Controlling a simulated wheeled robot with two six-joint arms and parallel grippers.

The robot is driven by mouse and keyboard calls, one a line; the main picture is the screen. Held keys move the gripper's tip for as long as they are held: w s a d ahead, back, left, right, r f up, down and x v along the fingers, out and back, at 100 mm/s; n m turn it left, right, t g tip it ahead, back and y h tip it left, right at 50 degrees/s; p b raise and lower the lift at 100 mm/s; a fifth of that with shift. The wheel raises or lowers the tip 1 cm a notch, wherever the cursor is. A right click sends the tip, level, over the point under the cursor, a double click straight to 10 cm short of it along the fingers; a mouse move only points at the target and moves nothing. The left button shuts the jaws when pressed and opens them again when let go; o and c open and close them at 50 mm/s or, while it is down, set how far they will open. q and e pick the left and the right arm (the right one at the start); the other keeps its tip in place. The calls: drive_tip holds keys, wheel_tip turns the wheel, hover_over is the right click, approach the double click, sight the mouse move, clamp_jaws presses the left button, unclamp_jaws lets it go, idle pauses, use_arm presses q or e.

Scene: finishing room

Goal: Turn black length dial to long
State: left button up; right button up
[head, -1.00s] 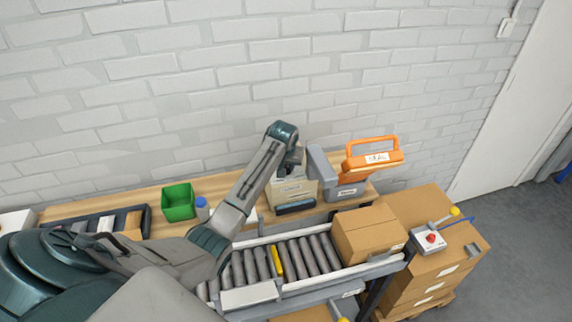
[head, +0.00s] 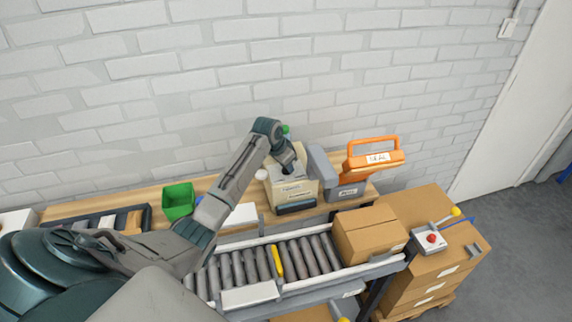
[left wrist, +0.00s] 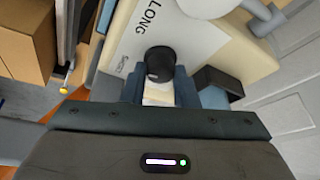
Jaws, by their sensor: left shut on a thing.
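The black length dial (left wrist: 160,62) is a short round knob on a cream machine panel in the left wrist view. A white label (left wrist: 150,35) on the panel reads LONG, with smaller partly legible text beside the dial. My left gripper (left wrist: 160,85) has its two blue-grey fingers on either side of the dial and is shut on it. The dial's pointer cannot be made out. In the head view the cream machine (head: 291,193) stands on the wooden bench, and my left arm reaches over it from the left; the dial is hidden there. My right gripper is not in view.
An orange-handled sealer (head: 373,158) stands right of the machine. A roller conveyor (head: 250,266) with a cardboard box (head: 368,235) runs in front. A green bin (head: 179,201) sits left on the bench. A brick wall is close behind.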

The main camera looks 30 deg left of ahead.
use_arm(q)
drive_tip(key=m+h, duration=0.1)
drive_tip(key=m, duration=0.1)
drive_tip(key=shift+a+m, duration=0.15)
drive_tip(key=shift+m, duration=0.25)
drive_tip(key=shift+w+m+g+h+b, duration=0.1)
drive_tip(key=shift+m+g+h+b, duration=0.3)
drive_tip(key=shift+m, duration=0.5)
drive_tip(key=m+b, duration=0.2)
drive_tip(key=m, duration=0.1)
drive_tip(key=shift+a+g+h, duration=0.1)
drive_tip(key=shift+g+h, duration=0.3)
drive_tip(key=shift+w+r+m+g+h+b, duration=0.1)
drive_tip(key=shift+m+g+h+b, duration=0.25)
drive_tip(key=shift+m+b, duration=0.75)
drive_tip(key=shift+m, duration=0.5)
drive_tip(key=o, duration=1)
